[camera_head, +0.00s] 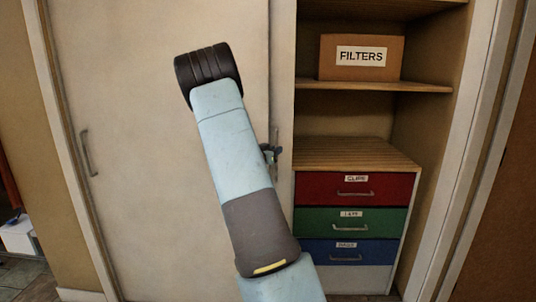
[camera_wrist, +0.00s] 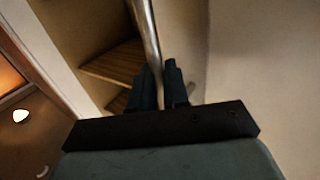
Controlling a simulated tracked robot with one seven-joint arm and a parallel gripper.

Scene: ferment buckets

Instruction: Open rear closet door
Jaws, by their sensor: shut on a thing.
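A pale closet door (camera_head: 130,110) covers the left of the closet, with a grey handle (camera_head: 86,152) near its left edge. A narrow strip of a second pale door panel (camera_head: 282,70) shows at its right edge, beside the open shelves. My gripper (camera_head: 270,152) is at this strip, mostly hidden behind my arm in the head view. In the wrist view my gripper (camera_wrist: 160,80) is shut on a metal bar handle (camera_wrist: 145,28) that runs between its fingers. A pale door surface (camera_wrist: 255,60) lies to the right of it.
The closet's right side is open, with a FILTERS box (camera_head: 361,57) on a shelf (camera_head: 375,86). Red (camera_head: 355,188), green (camera_head: 350,221) and blue (camera_head: 346,252) drawers sit below. A white frame post (camera_head: 462,150) bounds the opening at right.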

